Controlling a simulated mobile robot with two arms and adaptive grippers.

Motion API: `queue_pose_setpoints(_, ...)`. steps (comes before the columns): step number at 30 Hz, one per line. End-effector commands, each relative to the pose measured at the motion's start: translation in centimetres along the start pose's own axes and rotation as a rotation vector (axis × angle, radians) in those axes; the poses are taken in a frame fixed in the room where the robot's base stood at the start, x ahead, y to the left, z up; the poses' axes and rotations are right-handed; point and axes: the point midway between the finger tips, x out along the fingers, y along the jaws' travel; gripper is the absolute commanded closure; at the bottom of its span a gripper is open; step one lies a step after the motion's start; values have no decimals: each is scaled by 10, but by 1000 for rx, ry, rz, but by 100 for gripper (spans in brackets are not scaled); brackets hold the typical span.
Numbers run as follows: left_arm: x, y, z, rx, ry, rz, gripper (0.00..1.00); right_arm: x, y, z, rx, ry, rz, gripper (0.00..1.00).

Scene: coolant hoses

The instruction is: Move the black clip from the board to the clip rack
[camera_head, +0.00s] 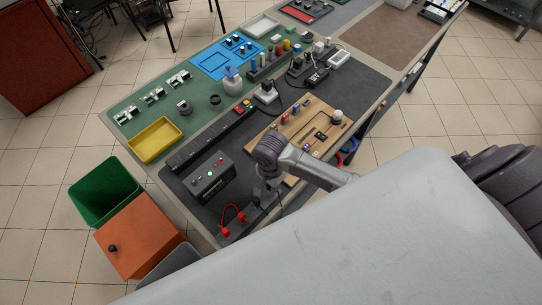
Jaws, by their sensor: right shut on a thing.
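My right gripper (261,190) points down just off the near left edge of the wooden board (325,112), over the dark mat. It is shut on a small dark thing that fits the black clip; its fingers and my arm hide most of it. Below and left of it lies a low dark strip (232,230) with a red hose loop; I cannot tell whether this is the clip rack. The board carries a black piece (321,135), several small coloured fittings and a pale round knob (337,116). My left gripper is not in view.
A grey box (208,178) with lit buttons stands close left of the gripper. A long black rail (205,142) lies behind it. A yellow tray (155,140), a green bin (104,190) and an orange box (138,240) are further left. My arm crosses the board's near side.

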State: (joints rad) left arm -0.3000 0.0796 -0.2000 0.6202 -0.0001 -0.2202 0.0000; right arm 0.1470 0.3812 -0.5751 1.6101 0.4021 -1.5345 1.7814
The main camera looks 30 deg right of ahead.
Motion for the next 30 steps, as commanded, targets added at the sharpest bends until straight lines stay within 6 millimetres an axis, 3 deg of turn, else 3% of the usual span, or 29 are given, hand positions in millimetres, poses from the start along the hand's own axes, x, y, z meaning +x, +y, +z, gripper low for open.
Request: queue_pose_setpoints(30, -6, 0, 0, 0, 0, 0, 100, 6, 0, 0, 0, 0, 0, 100)
